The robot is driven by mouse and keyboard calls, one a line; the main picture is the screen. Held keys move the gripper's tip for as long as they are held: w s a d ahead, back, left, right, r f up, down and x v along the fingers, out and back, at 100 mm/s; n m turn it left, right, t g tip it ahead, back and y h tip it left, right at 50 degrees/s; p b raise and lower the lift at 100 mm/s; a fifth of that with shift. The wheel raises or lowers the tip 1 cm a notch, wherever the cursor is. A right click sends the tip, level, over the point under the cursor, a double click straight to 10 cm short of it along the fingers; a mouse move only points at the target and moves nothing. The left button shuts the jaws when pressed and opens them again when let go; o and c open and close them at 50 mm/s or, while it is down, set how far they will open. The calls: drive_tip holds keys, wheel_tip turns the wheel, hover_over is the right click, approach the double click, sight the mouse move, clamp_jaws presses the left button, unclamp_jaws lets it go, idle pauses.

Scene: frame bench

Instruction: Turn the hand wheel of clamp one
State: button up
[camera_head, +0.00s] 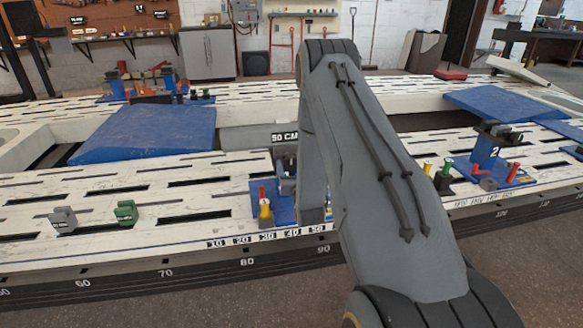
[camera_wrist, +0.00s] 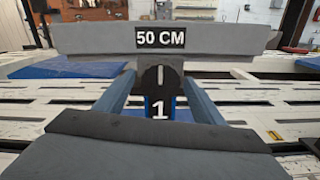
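Clamp one is a blue tower with a white "1" (camera_wrist: 160,110), seen beyond my fingers in the wrist view. A dark rounded part with a white line (camera_wrist: 160,74), which looks like its hand wheel, sits above the number. My gripper (camera_wrist: 160,82) points at it, with one blue-grey finger on either side. The fingers are apart; contact with the dark part cannot be made out. In the head view my arm hides the gripper, the wheel and most of the clamp; its blue base (camera_head: 284,208) shows left of the arm.
A grey bar labelled "50 CM" (camera_wrist: 205,42) runs across just above the wheel. Red and yellow pieces (camera_head: 265,210) stand on the clamp's base. Clamp two (camera_head: 486,153) is at right. A grey block (camera_head: 62,220) and a green block (camera_head: 126,213) stand on the slotted white bench at left.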

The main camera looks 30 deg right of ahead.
drive_tip(key=shift+s, duration=0.15)
drive_tip(key=v, duration=0.7)
drive_tip(key=shift+s, duration=0.25)
drive_tip(key=shift+a+r, duration=0.1)
drive_tip(key=shift+a, duration=0.05)
